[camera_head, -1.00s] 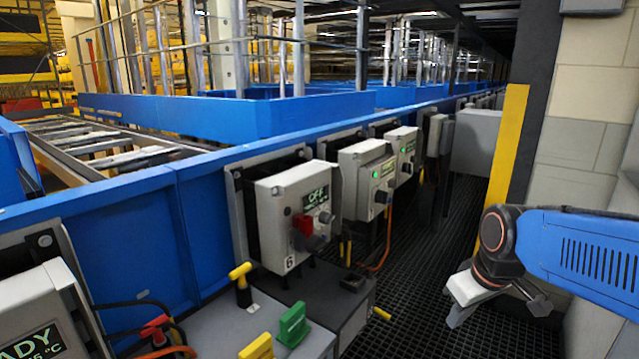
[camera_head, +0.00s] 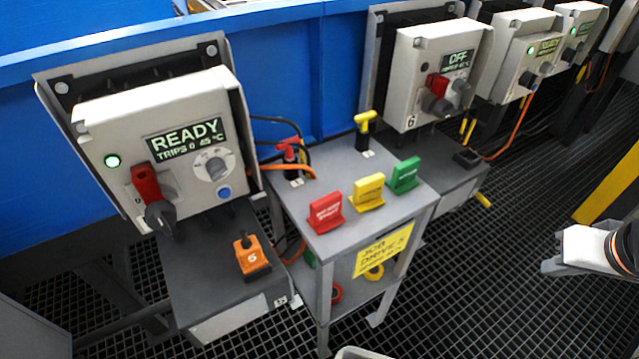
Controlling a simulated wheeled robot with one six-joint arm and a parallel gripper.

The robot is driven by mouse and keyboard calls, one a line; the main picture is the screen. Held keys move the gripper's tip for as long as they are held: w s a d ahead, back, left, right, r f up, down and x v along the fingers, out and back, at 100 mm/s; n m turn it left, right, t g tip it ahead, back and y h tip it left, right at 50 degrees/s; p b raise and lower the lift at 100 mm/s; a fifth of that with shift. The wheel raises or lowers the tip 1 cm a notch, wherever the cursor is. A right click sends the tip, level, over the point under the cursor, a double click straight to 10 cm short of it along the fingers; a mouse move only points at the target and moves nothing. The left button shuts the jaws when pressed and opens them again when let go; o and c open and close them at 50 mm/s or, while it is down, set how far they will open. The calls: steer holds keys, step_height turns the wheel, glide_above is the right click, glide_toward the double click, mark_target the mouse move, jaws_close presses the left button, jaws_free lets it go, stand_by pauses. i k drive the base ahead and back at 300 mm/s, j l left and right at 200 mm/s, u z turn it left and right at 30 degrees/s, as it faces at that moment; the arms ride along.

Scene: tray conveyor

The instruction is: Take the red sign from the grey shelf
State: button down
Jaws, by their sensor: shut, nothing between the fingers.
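The red sign (camera_head: 326,211) stands upright on the top of the grey shelf (camera_head: 345,246), near its front edge. It is the leftmost of three small signs and nothing covers it. My gripper (camera_head: 552,266) is at the right side of the view, pale and partly seen, shut and empty. It is well to the right of the shelf, apart from the sign, over the dark floor grating.
A yellow sign (camera_head: 367,190) and a green sign (camera_head: 405,174) stand right of the red one. Behind them are a yellow-handled tool (camera_head: 364,130) and a red-topped one (camera_head: 289,150) with cables. A READY control box (camera_head: 165,140) stands left, an OFF box (camera_head: 440,75) right.

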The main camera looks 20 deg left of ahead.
mark_target(325, 214)
steer(key=k+u, duration=0.1)
steer(key=u, duration=1)
